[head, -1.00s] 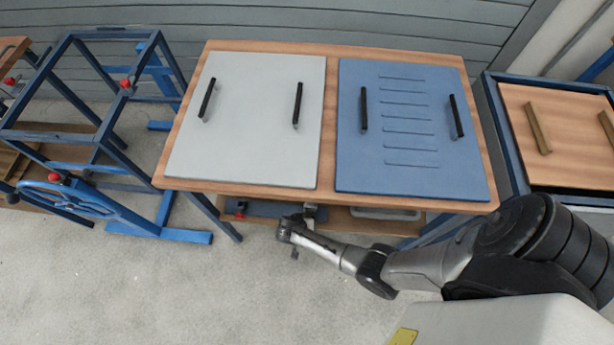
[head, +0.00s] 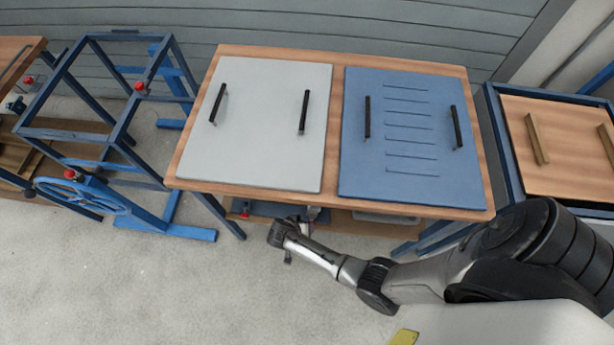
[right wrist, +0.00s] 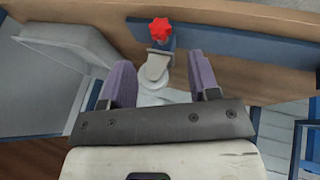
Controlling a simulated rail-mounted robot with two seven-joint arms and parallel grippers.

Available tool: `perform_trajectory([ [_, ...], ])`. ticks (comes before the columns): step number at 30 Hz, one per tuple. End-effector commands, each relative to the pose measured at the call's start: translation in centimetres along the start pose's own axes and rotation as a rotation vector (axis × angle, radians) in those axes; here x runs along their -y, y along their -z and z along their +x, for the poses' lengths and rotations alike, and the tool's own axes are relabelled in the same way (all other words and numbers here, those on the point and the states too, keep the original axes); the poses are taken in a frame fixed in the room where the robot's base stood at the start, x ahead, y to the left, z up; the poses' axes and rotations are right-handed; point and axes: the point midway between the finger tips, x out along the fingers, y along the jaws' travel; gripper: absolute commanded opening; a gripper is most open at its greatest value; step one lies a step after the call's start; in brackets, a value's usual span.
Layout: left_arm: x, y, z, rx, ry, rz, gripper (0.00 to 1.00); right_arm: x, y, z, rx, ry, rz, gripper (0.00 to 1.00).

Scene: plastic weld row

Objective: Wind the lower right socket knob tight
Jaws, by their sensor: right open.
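A red star-shaped knob (right wrist: 160,30) stands on a pale metal fitting (right wrist: 157,65) in front of a blue strip (right wrist: 225,42) in the right wrist view. My right gripper (right wrist: 162,80) is open and empty, its two purple fingers apart. The knob is ahead of the fingertips, roughly centred between them and not touched. In the head view my right wrist (head: 283,233) reaches to the front edge of the table, low beside its lower shelf; its fingers are hard to make out there. My left gripper is not in view.
The wooden table (head: 255,190) carries a grey panel (head: 262,130) and a blue panel (head: 410,140), each with two black handles. A blue frame (head: 120,130) with red knobs and a handwheel stands left. A wooden-topped unit (head: 560,140) stands right.

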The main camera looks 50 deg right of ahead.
Motion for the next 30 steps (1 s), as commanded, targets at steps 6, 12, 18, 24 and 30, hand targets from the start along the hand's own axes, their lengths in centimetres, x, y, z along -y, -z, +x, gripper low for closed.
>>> perform_trajectory([
  [6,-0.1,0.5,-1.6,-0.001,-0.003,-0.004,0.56,-0.1,0.1,-3.7,0.001,0.000,0.000,0.56],
  [12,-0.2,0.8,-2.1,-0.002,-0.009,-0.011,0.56,0.0,0.0,-5.3,0.001,0.000,0.000,0.56],
  [18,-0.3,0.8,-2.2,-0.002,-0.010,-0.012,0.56,0.0,-0.1,-5.7,0.001,-0.002,-0.001,0.56],
  [24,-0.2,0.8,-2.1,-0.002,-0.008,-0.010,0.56,0.0,0.0,-5.7,0.001,-0.001,-0.001,0.56],
  [30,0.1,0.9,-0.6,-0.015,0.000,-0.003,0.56,-0.7,-2.3,-3.2,0.018,-0.023,-0.016,0.56],
])
